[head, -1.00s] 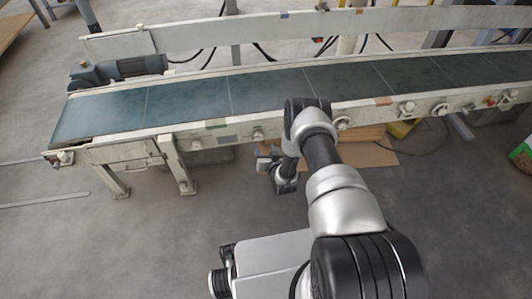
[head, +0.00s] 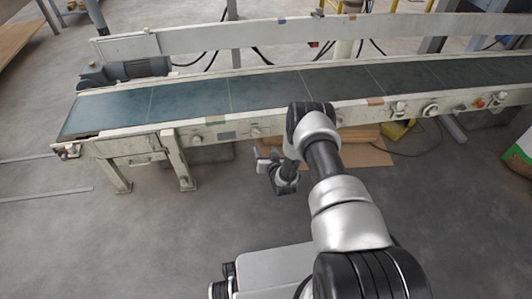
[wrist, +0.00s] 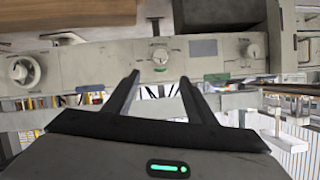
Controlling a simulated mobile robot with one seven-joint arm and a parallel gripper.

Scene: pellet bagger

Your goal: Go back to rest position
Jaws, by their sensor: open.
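My gripper shows in the wrist view (wrist: 158,85) with its two dark fingers apart and nothing between them. It points toward the pale side frame (wrist: 200,55) of the conveyor, which carries knobs and a grey plate. Whether the fingertips touch the frame cannot be told. In the head view my arm bends down in front of the conveyor, and its end hangs low, beside the frame and below the belt. The fingers cannot be made out there.
The conveyor's green belt (head: 190,98) runs across the head view and is empty. A motor (head: 125,72) sits at its left end. Brown cardboard (head: 365,152) lies on the floor behind my arm. A green and white bag (head: 522,150) stands at the right edge.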

